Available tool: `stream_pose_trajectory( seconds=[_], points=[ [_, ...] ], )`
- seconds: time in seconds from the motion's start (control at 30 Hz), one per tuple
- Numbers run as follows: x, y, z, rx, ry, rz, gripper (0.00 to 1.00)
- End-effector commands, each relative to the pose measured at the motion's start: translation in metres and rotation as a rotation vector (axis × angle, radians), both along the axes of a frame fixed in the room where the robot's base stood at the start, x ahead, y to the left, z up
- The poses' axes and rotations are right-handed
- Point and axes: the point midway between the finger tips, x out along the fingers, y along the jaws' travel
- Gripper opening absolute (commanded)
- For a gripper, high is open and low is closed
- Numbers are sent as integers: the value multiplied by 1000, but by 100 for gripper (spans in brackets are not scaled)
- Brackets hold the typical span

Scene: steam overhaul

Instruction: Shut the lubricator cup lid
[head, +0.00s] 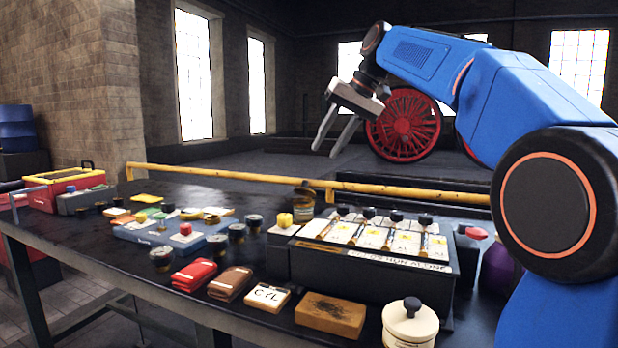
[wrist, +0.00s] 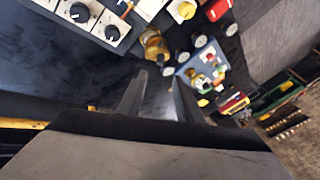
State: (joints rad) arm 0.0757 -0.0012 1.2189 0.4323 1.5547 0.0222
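A small brass cup (head: 304,203), which looks like the lubricator cup, stands at the back of the dark bench, left of the grey box with black knobs. It also shows in the wrist view (wrist: 155,46), ahead of the fingertips. A darker rim or lid piece shows at its top in the head view. I cannot tell the lid's exact angle. My gripper (head: 326,153) is raised above the yellow rail, up and slightly right of the cup and apart from it. Its two fingers are spread with nothing between them, as the wrist view (wrist: 159,78) also shows.
The grey knob box (head: 370,265) stands right of the cup. A yellow rail (head: 240,178) runs along the bench's back edge. A blue tray (head: 150,232) with small parts lies left. Wallets, a wooden block (head: 330,316) and a cream lidded pot (head: 409,327) line the front.

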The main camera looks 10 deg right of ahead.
Motion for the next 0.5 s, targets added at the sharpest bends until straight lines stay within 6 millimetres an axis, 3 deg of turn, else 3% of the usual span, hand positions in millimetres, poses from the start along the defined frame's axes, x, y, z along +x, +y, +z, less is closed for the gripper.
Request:
stream_pose_trajectory(
  seconds=[0.5],
  points=[
    [31, 34, -74, -1, 2, 0, 33]
  ],
)
